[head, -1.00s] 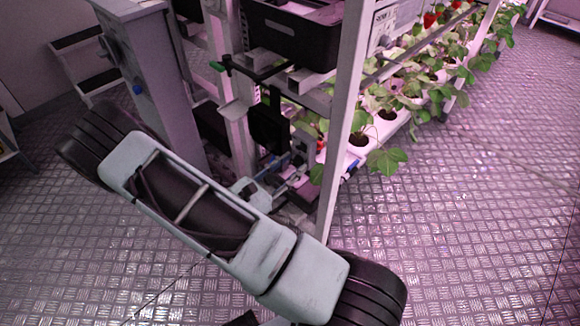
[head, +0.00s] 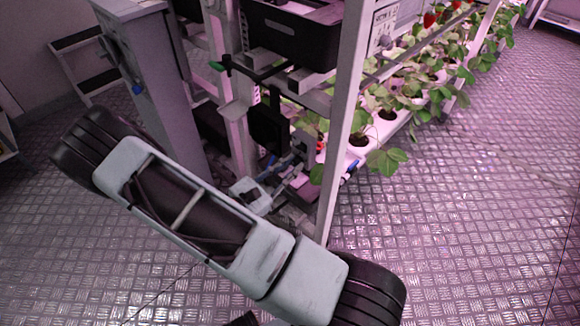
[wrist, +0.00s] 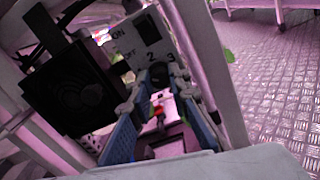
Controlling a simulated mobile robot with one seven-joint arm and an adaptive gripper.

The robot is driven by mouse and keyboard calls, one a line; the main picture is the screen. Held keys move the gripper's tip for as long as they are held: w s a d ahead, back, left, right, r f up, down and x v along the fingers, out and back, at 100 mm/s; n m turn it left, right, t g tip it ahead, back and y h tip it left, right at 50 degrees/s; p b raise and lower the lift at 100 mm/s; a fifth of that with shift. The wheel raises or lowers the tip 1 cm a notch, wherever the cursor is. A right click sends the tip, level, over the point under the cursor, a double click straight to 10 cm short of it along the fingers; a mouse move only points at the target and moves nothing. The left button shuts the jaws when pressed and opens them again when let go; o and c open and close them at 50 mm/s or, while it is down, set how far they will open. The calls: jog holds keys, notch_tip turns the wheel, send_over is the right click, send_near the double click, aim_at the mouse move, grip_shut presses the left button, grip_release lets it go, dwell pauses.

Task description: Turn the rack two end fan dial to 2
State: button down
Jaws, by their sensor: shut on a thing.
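The fan dial (wrist: 158,73) is a small dark knob on a grey control box (wrist: 145,38) in the wrist view. The box carries the marks ON, OFF, 2 and 3, with 2 and 3 just above the knob. My gripper (wrist: 158,84) has its fingertips on either side of the dial and is shut on it. The fingers hide part of the knob, and I cannot tell its exact setting. A black square fan (wrist: 70,88) is left of the box. In the head view my gripper (head: 296,160) is low at the rack's end, partly hidden.
A rack post (head: 345,130) stands close to the right of my gripper. A black crate (head: 290,35) sits on the shelf above. Strawberry plants (head: 385,160) line the rack behind. A grey cabinet (head: 155,90) stands left. The metal floor at right is clear.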

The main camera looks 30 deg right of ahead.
jog(key=m+b, duration=0.1)
jog(key=m, duration=0.4)
jog(key=shift+f, duration=0.1)
jog(key=shift+m+b, duration=0.45)
jog(key=shift+m, duration=2.05)
jog(key=c, duration=1.8)
grip_release()
jog(key=v, duration=1.2)
jog(key=shift+a+f, duration=0.1)
